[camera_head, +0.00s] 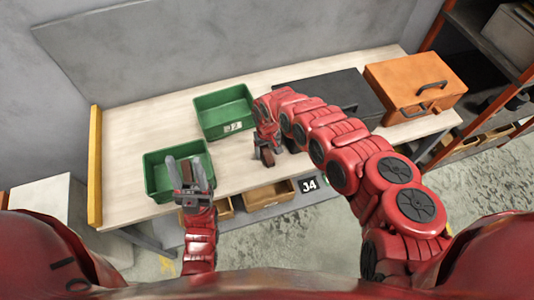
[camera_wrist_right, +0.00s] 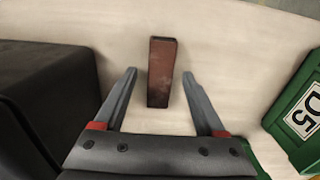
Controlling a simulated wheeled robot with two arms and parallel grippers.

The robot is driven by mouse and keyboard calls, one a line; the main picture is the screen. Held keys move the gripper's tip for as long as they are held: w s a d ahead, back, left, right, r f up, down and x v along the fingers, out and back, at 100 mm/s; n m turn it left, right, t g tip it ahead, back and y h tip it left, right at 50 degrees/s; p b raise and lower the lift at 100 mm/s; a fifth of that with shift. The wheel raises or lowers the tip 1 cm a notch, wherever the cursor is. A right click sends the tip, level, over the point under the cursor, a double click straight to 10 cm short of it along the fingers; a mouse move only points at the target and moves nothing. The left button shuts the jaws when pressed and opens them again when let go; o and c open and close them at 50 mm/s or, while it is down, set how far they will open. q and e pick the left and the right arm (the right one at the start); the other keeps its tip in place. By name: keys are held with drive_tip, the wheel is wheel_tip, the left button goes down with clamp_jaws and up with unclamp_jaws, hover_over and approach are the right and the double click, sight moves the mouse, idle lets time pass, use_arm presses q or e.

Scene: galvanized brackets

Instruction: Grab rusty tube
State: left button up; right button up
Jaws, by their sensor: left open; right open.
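The rusty tube (camera_wrist_right: 162,72) is a short brown-red piece with straight sides on the pale tabletop in the right wrist view. My right gripper (camera_wrist_right: 159,88) is open, with one finger on each side of the tube's nearer part in this view and visible gaps on both sides. In the head view the tube (camera_head: 267,156) shows small and partly hidden under my right gripper (camera_head: 270,148). My left gripper (camera_head: 189,174) is open, its fingers pointing up in front of the left green bin; a brownish shape shows between them, but I cannot tell what it is.
Two green bins stand on the workbench (camera_head: 135,130): one at left (camera_head: 158,186), one behind (camera_head: 222,110), labelled D5 (camera_wrist_right: 310,110). A black case (camera_head: 330,92) and an orange toolbox (camera_head: 415,80) stand right. A yellow strip (camera_head: 95,165) edges the bench's left end.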

clamp_jaws()
idle(0.4)
idle(0.4)
